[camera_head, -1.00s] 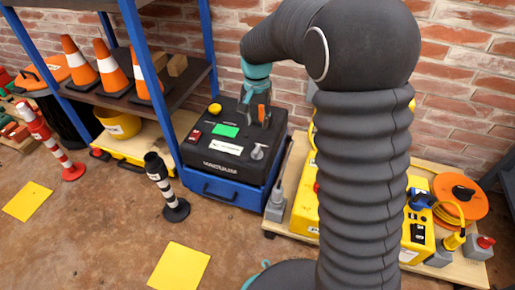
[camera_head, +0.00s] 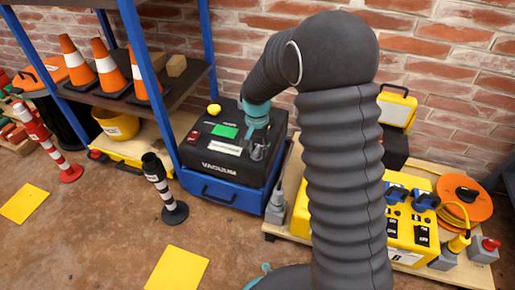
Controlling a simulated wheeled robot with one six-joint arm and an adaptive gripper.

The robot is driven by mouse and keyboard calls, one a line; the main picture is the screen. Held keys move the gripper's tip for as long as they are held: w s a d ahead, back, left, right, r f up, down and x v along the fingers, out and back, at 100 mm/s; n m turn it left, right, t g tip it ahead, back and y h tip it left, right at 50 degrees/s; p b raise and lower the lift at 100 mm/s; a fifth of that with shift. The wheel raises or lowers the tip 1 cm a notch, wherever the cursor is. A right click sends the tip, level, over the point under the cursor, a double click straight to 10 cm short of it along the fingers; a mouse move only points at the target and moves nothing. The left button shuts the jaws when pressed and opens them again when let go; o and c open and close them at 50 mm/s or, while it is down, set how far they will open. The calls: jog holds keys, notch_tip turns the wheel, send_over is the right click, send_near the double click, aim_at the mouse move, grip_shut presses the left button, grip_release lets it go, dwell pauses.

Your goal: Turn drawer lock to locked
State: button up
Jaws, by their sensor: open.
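The black vacuum box (camera_head: 225,165) stands on a blue drawer (camera_head: 218,192) beside the blue shelf post, with "VACUUM" on its front. A small grey knob (camera_head: 257,153), which may be the drawer lock, sits at the right end of its top panel. My gripper (camera_head: 257,144) is open, pointing down over that knob and partly covering it. I cannot tell whether the fingers touch the knob or which way the knob is turned. The top also bears a green display, a white label, a red switch and a yellow button (camera_head: 214,109).
A yellow power unit (camera_head: 410,215) and an orange cable reel (camera_head: 462,195) sit on a pallet to the right. A shelf with orange cones (camera_head: 103,70) stands left. A black-and-white post (camera_head: 165,190) stands on the floor in front of the drawer.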

grip_shut()
dwell(0.3)
jog(key=n+p, duration=0.1)
jog(key=n, duration=0.3)
jog(key=shift+n+p, duration=0.3)
jog(key=shift+n, duration=0.1)
jog(key=n+p, duration=0.1)
jog(key=n, duration=0.3)
jog(key=shift+n, duration=0.3)
jog(key=n, duration=0.4)
jog(key=shift+p, duration=0.35)
jog(key=shift+n, duration=2.2)
